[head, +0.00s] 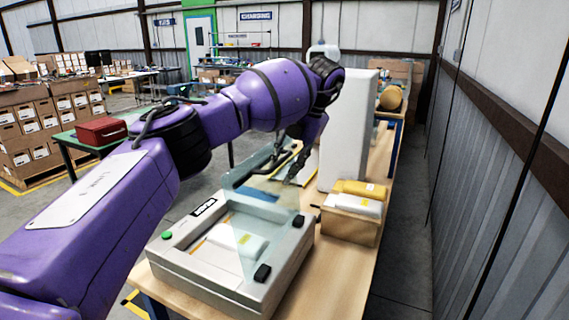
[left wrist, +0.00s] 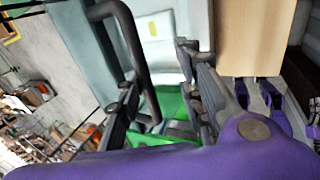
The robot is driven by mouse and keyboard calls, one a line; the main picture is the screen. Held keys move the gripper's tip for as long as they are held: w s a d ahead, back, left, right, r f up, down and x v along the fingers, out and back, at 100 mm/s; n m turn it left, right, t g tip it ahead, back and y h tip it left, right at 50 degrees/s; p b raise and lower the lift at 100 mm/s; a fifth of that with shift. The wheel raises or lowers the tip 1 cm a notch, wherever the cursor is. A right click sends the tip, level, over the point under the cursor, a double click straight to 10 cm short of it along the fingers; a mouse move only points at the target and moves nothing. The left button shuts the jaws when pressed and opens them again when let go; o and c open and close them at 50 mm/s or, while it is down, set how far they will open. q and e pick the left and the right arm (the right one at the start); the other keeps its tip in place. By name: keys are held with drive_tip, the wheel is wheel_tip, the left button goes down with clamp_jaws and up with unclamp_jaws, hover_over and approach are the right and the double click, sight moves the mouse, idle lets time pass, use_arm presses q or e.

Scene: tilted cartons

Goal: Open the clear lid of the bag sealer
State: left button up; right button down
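The bag sealer (head: 190,279) is a pale grey box on the wooden table, with a green button and two black pieces on its right rim. A white packet with a yellow mark lies inside. My right gripper is not in view.
A tall white block (head: 346,130) and a carton (head: 350,226) with yellow and white packets stand right. The wall runs along the right side.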

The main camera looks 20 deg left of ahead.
use_arm(q)
drive_tip(key=shift+d+r, duration=0.25)
drive_tip(key=shift+r, duration=0.15)
drive_tip(key=shift+r, duration=0.1)
drive_tip(key=v, duration=1.1)
drive_tip(key=shift+r, duration=0.4)
